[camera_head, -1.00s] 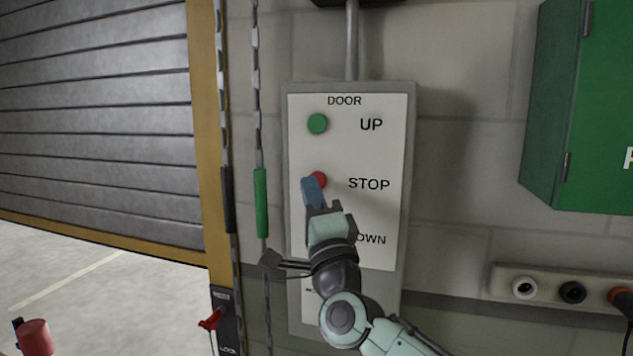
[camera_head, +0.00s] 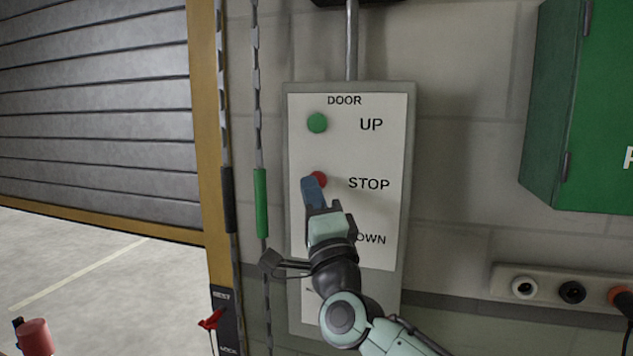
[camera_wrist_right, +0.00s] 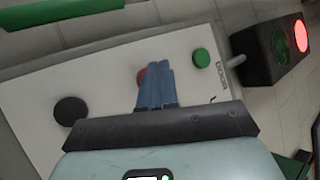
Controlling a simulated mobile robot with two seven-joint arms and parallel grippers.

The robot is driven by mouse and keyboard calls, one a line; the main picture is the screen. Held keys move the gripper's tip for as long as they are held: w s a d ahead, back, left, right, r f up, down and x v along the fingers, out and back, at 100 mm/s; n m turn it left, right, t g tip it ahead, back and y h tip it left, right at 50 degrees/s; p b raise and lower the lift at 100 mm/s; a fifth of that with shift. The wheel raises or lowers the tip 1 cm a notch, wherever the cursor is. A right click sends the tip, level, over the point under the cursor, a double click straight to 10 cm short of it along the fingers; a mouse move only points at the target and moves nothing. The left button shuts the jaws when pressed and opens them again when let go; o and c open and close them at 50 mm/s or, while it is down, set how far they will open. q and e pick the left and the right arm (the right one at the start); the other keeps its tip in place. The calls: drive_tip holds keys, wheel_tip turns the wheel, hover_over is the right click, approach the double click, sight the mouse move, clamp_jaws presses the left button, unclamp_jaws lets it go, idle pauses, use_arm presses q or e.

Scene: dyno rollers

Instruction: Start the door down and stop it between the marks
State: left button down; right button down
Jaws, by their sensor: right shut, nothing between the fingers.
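The roller door (camera_head: 95,110) fills the left of the head view, its bottom edge above the floor. The control panel (camera_head: 346,100) has a green UP button (camera_head: 317,123), a red STOP button (camera_head: 319,180) and a DOWN label partly behind my right gripper. In the right wrist view the black button (camera_wrist_right: 70,110), red button (camera_wrist_right: 141,76) and green button (camera_wrist_right: 201,58) all show. My right gripper (camera_head: 311,183) is shut and empty, its blue fingertips over part of the STOP button; I cannot tell whether they touch it. The marks are not visible. My left gripper is out of view.
Chains with a green sleeve (camera_head: 261,203) hang left of the panel. A red-handled lever (camera_head: 210,320) sits below them. A green cabinet (camera_head: 585,110) and a socket strip (camera_head: 545,287) are at right. A signal lamp (camera_wrist_right: 275,50) glows red.

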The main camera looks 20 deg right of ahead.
drive_tip(key=shift+w+d, duration=0.1)
idle(0.7)
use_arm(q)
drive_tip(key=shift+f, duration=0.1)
use_arm(e)
drive_tip(key=shift+w+d, duration=0.15)
drive_tip(key=shift+w, duration=0.1)
drive_tip(key=shift+w+d, duration=0.2)
drive_tip(key=shift+w, duration=0.1)
idle(1.0)
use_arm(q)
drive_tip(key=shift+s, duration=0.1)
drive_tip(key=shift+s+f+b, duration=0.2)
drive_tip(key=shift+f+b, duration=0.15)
use_arm(e)
drive_tip(key=shift+s+a, duration=0.4)
drive_tip(key=shift+s, duration=0.3)
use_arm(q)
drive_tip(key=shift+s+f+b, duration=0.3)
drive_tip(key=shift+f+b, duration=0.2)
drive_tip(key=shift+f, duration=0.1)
use_arm(e)
drive_tip(key=shift+s+a, duration=0.75)
drive_tip(key=shift+s, duration=0.3)
drive_tip(key=shift+s+a, duration=0.7)
drive_tip(key=shift+s, duration=0.3)
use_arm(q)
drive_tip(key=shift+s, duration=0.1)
